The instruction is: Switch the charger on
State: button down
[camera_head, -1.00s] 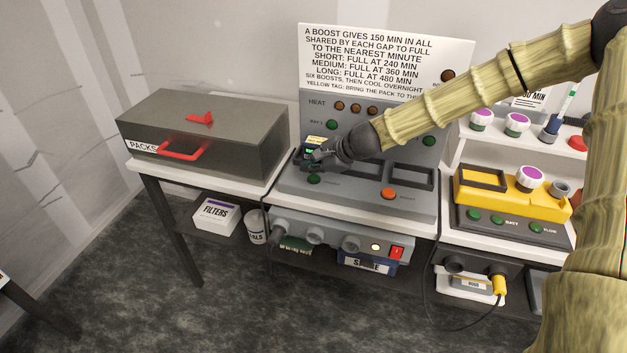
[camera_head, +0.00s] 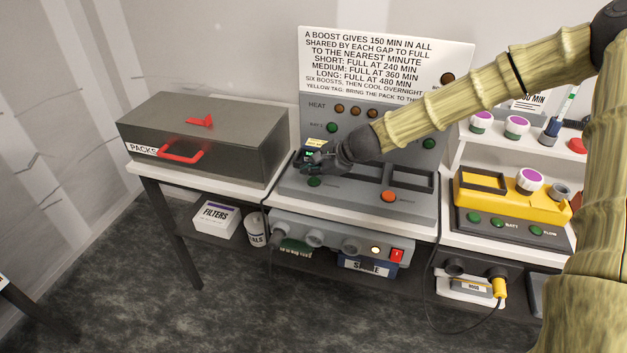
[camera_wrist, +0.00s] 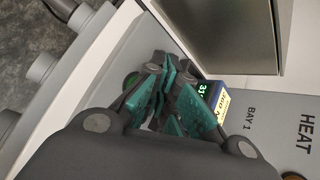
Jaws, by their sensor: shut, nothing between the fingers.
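The charger (camera_head: 355,205) is a grey unit with a sloped top and a tall back panel marked HEAT and BAY 1. A red rocker switch (camera_head: 397,256) sits low on its front, beside a round white light (camera_head: 375,251). I cannot read the rocker's position. My gripper (camera_head: 312,160) is shut and empty over the left bay, well above and left of the rocker. A pack with a yellow label (camera_head: 316,142) and a green display is beside my fingers, partly hidden by them. In the wrist view my teal-padded fingers (camera_wrist: 185,98) are close to this label (camera_wrist: 216,98).
A dark box marked PACKS with a red handle (camera_head: 182,153) stands to the left. A yellow unit (camera_head: 500,197) and a shelf with purple-topped pots (camera_head: 517,123) stand to the right. A green button (camera_head: 314,182) and an orange button (camera_head: 389,196) lie on the charger's sloped top.

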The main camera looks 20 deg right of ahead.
aim_at(311, 182)
jog(key=shift+f, duration=0.15)
jog(key=shift+f+b, duration=0.3)
jog(key=shift+f+b, duration=0.35)
jog(key=shift+f, duration=0.05)
dwell(1.0)
jog(key=shift+r, duration=0.15)
jog(key=shift+r+p, duration=0.7)
jog(key=shift+p, duration=0.05)
jog(key=shift+r+p, duration=2.1)
jog(key=shift+r, duration=0.45)
jog(key=shift+a+f, duration=0.1)
